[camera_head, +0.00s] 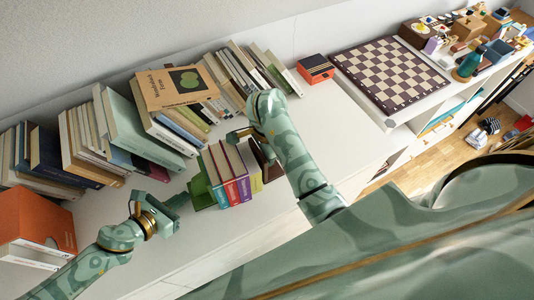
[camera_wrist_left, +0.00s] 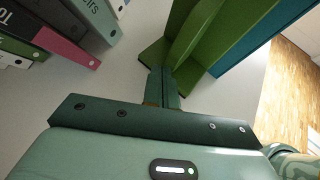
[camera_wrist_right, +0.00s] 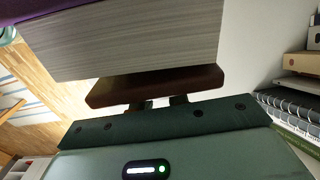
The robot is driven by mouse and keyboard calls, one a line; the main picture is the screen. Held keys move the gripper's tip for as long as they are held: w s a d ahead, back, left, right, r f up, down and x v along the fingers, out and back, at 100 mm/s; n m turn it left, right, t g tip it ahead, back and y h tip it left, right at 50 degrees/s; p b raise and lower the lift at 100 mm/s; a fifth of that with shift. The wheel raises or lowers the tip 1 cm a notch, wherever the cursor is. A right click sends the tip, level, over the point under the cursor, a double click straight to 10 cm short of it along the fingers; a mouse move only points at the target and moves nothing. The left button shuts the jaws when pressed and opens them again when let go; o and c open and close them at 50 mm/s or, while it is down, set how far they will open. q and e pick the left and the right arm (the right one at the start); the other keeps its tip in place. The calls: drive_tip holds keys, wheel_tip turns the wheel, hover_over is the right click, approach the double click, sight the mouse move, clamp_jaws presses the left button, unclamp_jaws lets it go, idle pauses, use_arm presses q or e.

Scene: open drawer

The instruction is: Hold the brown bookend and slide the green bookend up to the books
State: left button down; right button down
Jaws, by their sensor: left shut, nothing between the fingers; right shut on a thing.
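A short row of books (camera_head: 230,173) stands on the white shelf top. The green bookend (camera_head: 201,188) stands at its left end, close against or touching the books; it also shows in the left wrist view (camera_wrist_left: 188,42). My left gripper (camera_head: 183,200) is shut and empty, its fingertips (camera_wrist_left: 163,75) at the green bookend's outer side, apparently touching it. The brown bookend (camera_head: 269,166) is at the right end of the row, partly hidden by my right arm. In the right wrist view my right gripper (camera_wrist_right: 160,101) is shut on the brown bookend (camera_wrist_right: 155,85), beside a book's page block (camera_wrist_right: 140,38).
Leaning books (camera_head: 130,130) line the wall behind, with a flat-faced brown book (camera_head: 178,86) on them. An orange box file (camera_head: 38,222) stands at left. A chessboard (camera_head: 388,74) and small orange-black box (camera_head: 316,69) lie at right. The shelf's front strip is clear.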

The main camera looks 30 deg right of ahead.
use_arm(q)
drive_tip(key=shift+s+a+r, duration=0.1)
drive_tip(key=shift+a+r, duration=0.4)
drive_tip(key=shift+a, duration=0.3)
drive_tip(key=shift+a+r, duration=0.45)
drive_tip(key=shift+a, duration=0.4)
drive_tip(key=shift+s+a+r, duration=0.1)
drive_tip(key=shift+a+r, duration=0.4)
drive_tip(key=shift+a, duration=0.3)
drive_tip(key=v, duration=0.8)
use_arm(e)
drive_tip(key=c, duration=1.3)
unclamp_jaws()
wheel_tip(320, 180, up, 8)
drive_tip(key=shift+f, duration=0.25)
